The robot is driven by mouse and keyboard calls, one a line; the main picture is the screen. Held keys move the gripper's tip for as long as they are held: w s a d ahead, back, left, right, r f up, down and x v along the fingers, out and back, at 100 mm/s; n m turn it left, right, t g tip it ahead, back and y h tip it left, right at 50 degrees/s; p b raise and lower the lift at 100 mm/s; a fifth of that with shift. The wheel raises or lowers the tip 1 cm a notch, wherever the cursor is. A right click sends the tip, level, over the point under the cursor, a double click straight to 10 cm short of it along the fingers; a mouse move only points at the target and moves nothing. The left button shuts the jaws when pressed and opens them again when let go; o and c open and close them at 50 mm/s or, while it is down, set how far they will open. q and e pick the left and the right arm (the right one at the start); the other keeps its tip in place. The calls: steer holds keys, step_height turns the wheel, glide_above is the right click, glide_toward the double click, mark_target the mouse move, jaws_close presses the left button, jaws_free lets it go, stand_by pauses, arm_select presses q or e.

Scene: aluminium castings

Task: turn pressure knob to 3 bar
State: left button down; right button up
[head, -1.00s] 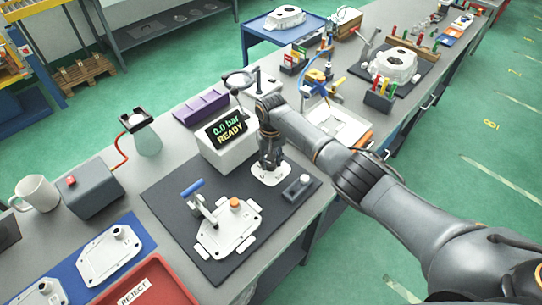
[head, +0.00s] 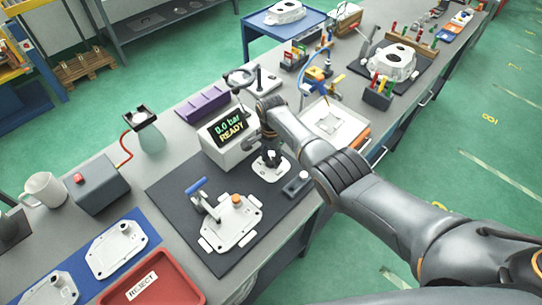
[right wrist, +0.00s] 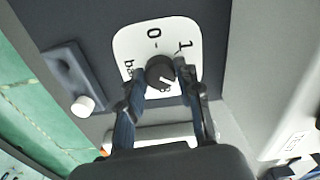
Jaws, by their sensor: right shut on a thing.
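The pressure knob (right wrist: 160,73) is dark and round, on a white dial plate (right wrist: 126,48) with "0", "1" and part of "bar" visible in the right wrist view. The rest of the scale is hidden by my fingers. A light mark on the knob shows towards the lower right. My right gripper (right wrist: 159,80) is shut on the knob, one finger on each side. In the head view my right gripper (head: 270,157) stands over the white plate (head: 272,172), hiding the knob. The display (head: 229,131) reads "0.0 bar READY". My left gripper is not in view.
A black mat (head: 182,210) holds a clamped casting (head: 231,222) and a small grey box (head: 297,183) near the plate. A red reject tray (head: 190,290) is at front left. A white tray (head: 345,118) lies beyond my right arm.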

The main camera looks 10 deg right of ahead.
mark_target(271, 160)
steer(key=m, duration=0.5)
steer(key=shift+m, duration=0.3)
steer(key=m, duration=0.4)
steer(key=shift+m+p, duration=0.3)
steer(key=shift+m, duration=0.1)
steer(key=o, duration=1.1)
steer(key=shift+o, duration=0.2)
steer(key=shift+r, duration=0.1)
steer(key=shift+w+r, duration=0.1)
steer(key=shift+r, duration=0.15)
step_height(271, 160, up, 11)
steer(key=shift+r, duration=0.15)
